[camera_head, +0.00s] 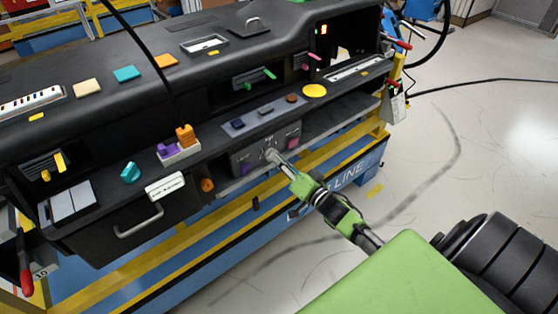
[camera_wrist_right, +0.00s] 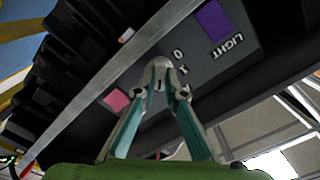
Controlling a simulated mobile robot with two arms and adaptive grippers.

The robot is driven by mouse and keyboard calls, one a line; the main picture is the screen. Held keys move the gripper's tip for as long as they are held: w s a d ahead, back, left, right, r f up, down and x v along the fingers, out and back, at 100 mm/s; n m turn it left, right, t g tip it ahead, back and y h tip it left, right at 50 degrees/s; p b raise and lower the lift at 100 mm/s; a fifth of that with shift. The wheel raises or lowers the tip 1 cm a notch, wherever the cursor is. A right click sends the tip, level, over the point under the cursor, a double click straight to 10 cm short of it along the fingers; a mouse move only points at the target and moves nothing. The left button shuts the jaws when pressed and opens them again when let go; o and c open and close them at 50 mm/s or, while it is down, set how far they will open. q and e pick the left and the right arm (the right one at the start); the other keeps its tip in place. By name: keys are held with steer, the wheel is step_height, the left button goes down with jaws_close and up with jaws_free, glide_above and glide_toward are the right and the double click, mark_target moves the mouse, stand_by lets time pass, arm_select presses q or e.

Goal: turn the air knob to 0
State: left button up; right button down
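The air knob (camera_wrist_right: 160,68) is a small grey knob on the dark control panel (camera_head: 242,160) in the middle of the dashboard. Marks for 0 and 1 show beside it in the right wrist view. My right gripper (camera_head: 274,156) reaches it from the lower right. In the right wrist view its two fingers (camera_wrist_right: 160,75) converge on the knob, one on each side, and seem to be shut on it. The fingertips hide part of the knob, so its exact pointing direction is hard to read. My left gripper is not in view.
A purple button (camera_wrist_right: 213,22) by the LIGHT label and a pink button (camera_wrist_right: 117,99) flank the knob. Above the panel is a shelf with a yellow disc (camera_head: 314,91). A drawer handle (camera_head: 138,221) juts out at the left. Floor at the right is open.

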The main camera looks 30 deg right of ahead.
steer(key=shift+n, duration=0.3)
steer(key=shift+a+f+n+b, duration=0.1)
steer(key=shift+n+b, duration=1.15)
steer(key=shift+n, duration=5.3)
steer(key=shift+a+n+b, duration=0.1)
steer(key=shift+n+b, duration=1.1)
steer(key=shift+n, duration=5.35)
steer(key=c, duration=2.1)
jaws_free()
steer(key=shift+s, duration=0.1)
